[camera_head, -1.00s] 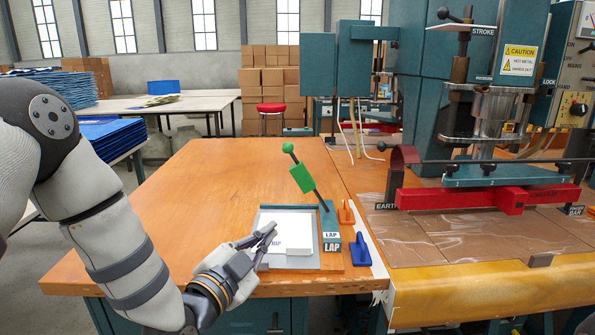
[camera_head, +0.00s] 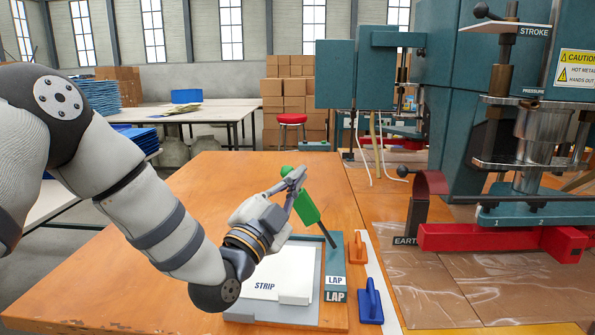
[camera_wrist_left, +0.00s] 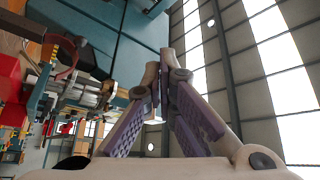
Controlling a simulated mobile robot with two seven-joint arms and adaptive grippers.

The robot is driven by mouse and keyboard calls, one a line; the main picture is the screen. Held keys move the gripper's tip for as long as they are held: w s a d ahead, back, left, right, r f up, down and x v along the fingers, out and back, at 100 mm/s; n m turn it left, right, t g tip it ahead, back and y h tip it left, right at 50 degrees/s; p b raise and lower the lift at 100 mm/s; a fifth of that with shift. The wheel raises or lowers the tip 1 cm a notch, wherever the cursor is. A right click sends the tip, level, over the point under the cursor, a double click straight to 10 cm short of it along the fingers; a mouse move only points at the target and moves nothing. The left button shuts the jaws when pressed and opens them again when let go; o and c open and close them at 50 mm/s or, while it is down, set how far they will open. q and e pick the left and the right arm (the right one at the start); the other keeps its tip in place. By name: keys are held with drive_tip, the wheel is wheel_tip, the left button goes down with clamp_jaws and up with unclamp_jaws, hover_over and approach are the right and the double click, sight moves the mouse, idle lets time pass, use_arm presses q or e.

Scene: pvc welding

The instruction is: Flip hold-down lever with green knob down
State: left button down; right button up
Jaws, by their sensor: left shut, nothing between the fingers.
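The hold-down lever stands up and tilts to the left in the head view, with its round green knob (camera_head: 287,171) at the top and a green block (camera_head: 307,208) on its dark rod (camera_head: 328,237). The rod meets a teal LAP base (camera_head: 336,282) beside a white STRIP sheet (camera_head: 262,285). My left gripper (camera_head: 297,176) is shut and empty, its tips just right of the knob and partly over the lever. I cannot tell whether they touch. In the left wrist view the shut fingers (camera_wrist_left: 165,60) show, but not the knob. My right gripper is not in view.
An orange handle (camera_head: 357,250) and a blue handle (camera_head: 371,302) sit right of the LAP base. A red clamp bar (camera_head: 480,238) and teal press (camera_head: 475,130) stand at the right. The wooden table (camera_head: 200,210) is clear behind the lever.

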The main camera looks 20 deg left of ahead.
use_arm(q)
drive_tip(key=w+a, duration=0.1)
drive_tip(key=w, duration=0.5)
drive_tip(key=shift+w+a+f+b, duration=0.15)
drive_tip(key=shift+w+a+b, duration=0.2)
drive_tip(key=shift+w, duration=0.05)
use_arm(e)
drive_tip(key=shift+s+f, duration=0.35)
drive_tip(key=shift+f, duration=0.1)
use_arm(q)
drive_tip(key=shift+a, duration=0.1)
drive_tip(key=s+a+f+n+t+y+b, duration=0.1)
drive_tip(key=s+a+f+n+y+b, duration=0.1)
drive_tip(key=a+f+n, duration=0.4)
drive_tip(key=shift+s+a+f+n+t+y, duration=0.15)
drive_tip(key=shift+a+f+n+t+y, duration=0.4)
drive_tip(key=shift+a+f, duration=1.45)
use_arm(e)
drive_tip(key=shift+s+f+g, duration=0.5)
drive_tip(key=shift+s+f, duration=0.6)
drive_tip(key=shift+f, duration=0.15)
use_arm(q)
drive_tip(key=shift+a+r, duration=0.1)
drive_tip(key=shift+r, duration=0.1)
